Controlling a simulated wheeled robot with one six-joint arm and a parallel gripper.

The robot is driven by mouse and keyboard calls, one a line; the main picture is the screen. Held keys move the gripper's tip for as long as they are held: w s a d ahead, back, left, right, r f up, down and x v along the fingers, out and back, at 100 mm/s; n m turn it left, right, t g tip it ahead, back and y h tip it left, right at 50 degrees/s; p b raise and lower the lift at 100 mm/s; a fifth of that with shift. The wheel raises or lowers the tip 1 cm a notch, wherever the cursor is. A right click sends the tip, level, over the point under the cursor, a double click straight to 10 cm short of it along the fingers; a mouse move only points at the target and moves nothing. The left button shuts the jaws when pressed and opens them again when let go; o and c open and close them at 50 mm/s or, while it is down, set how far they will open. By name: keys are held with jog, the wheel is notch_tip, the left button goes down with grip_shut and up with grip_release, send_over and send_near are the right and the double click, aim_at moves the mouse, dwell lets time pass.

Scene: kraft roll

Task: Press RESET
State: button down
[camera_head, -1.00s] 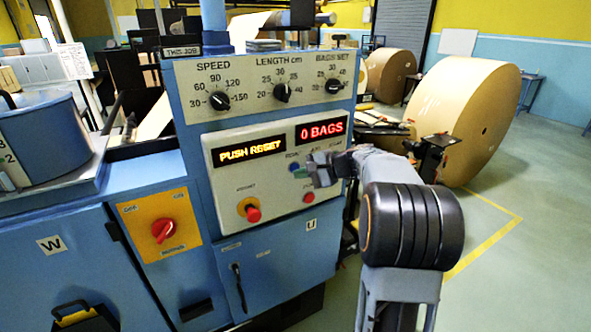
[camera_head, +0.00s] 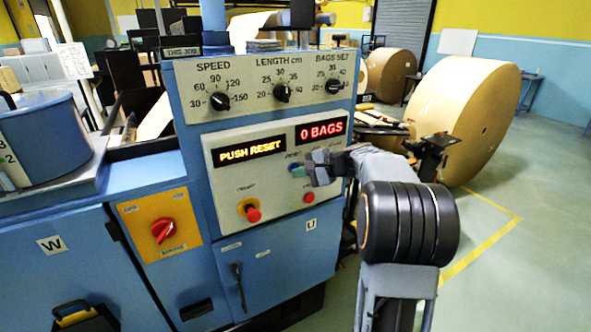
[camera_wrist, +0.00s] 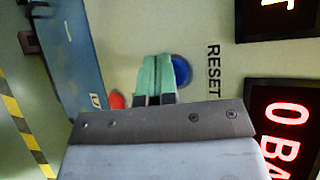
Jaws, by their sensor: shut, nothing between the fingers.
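The RESET button is blue and round (camera_wrist: 182,70), with the word RESET beside it in the wrist view. My gripper's shut green fingers (camera_wrist: 158,62) overlap its left edge in that view, and part of the button is hidden behind them. Whether the fingertips touch the panel I cannot tell. In the head view the blue button (camera_head: 293,166) shows just above the green fingertips of my gripper (camera_head: 299,172), in front of the cream control panel (camera_head: 225,180). The displays read PUSH RESET (camera_head: 252,151) and 0 BAGS (camera_head: 321,130).
A red button (camera_head: 309,197) is below my gripper, and a red knob on a yellow base (camera_head: 250,210) is lower left. A red switch on an orange plate (camera_head: 163,231) is further left. Dials (camera_head: 282,92) sit above. A large kraft roll (camera_head: 465,120) stands at the right.

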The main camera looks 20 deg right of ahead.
jog(key=shift+w, duration=0.2)
jog(key=shift+s, duration=0.15)
dwell(0.4)
jog(key=shift+s+b, duration=0.5)
jog(key=shift+s, duration=0.2)
jog(key=shift+s+d+b, duration=0.2)
jog(key=shift+s+b, duration=0.35)
jog(key=shift+s, duration=0.7)
jog(key=shift+s+d+b, duration=0.15)
jog(key=shift+s+b, duration=0.35)
jog(key=shift+s, duration=0.7)
